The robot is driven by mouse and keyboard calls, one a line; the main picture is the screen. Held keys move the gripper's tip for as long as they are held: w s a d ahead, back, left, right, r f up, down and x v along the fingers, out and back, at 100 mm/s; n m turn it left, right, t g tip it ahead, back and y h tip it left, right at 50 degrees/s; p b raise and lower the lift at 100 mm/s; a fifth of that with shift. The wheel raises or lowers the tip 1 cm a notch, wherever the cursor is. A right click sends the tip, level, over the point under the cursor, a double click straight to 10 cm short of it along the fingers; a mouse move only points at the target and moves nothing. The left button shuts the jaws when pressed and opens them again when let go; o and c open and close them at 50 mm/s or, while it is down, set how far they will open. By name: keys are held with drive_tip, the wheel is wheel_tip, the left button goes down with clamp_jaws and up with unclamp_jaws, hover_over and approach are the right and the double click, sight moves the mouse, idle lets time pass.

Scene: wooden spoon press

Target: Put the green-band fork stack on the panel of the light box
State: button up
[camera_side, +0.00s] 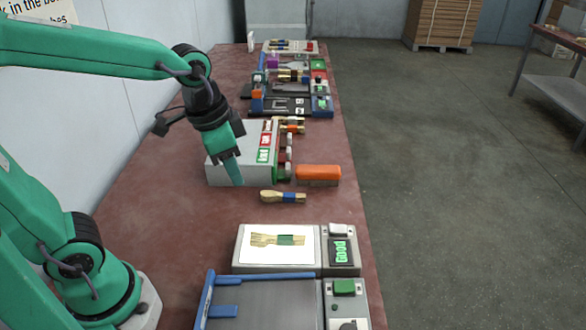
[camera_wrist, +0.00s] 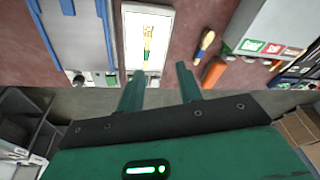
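The green-band fork stack (camera_side: 290,240) lies flat on the white lit panel (camera_side: 305,257) of the light box (camera_side: 236,262). In the wrist view the fork stack (camera_wrist: 147,46) also shows on the light box (camera_wrist: 126,45), its tines pointing up in the picture. My gripper (camera_side: 237,180) hangs above the table beyond the light box, apart from the fork stack. In the wrist view my gripper (camera_wrist: 158,71) has its two green fingers spread, with nothing held between them.
A blue-band wooden stack (camera_side: 283,197) lies on the table between the light box and an orange block-like brush (camera_side: 318,173). A grey box with coloured labels (camera_side: 225,165) stands close by my gripper. A blue-framed machine (camera_side: 264,302) stands in front.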

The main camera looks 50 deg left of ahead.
drive_tip(key=s+a+r+n+t, duration=0.2)
drive_tip(key=s+a+n+t, duration=0.1)
drive_tip(key=s, duration=0.3)
drive_tip(key=shift+s+a+r+n, duration=0.25)
drive_tip(key=shift+a+n, duration=0.25)
drive_tip(key=shift+n, duration=0.4)
